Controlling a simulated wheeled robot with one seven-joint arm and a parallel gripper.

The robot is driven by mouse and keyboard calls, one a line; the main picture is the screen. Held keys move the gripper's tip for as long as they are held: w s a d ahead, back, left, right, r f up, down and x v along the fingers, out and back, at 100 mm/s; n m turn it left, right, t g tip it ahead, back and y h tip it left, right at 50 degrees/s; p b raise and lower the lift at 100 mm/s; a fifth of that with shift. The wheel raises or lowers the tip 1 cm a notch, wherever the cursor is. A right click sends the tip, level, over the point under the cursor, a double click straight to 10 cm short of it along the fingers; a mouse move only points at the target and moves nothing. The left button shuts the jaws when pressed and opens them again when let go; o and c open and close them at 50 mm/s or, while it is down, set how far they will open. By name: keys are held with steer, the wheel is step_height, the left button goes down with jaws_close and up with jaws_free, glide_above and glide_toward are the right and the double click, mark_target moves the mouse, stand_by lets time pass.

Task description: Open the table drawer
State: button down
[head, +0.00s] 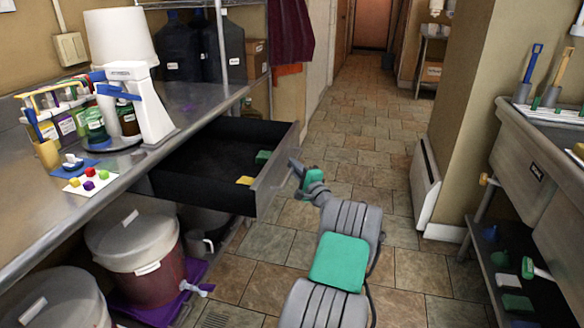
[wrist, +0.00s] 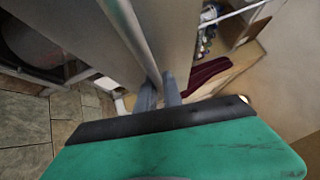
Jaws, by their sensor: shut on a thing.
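The table drawer (head: 215,165) is pulled well out from under the metal table (head: 75,206) in the head view. Its dark inside shows, with a yellow item (head: 245,180) and a green item (head: 263,157) in it. My gripper (head: 297,165) is at the outer side of the drawer's front panel (head: 276,170). In the wrist view, my gripper's grey fingers (wrist: 159,92) are shut at the long bar along the front, the drawer handle (wrist: 133,35). The exact contact is partly hidden.
A white mixer-like machine (head: 140,105), bottles and small coloured blocks stand on the table. Lidded buckets (head: 134,240) stand below it. A sink unit (head: 540,165) is at the right. The tiled floor (head: 375,125) runs clear toward the back doorway.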

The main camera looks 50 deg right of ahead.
steer(key=shift+s, duration=0.15)
steer(key=c, duration=1.5)
jaws_free()
steer(key=v, duration=0.7)
steer(key=shift+s+p, duration=0.4)
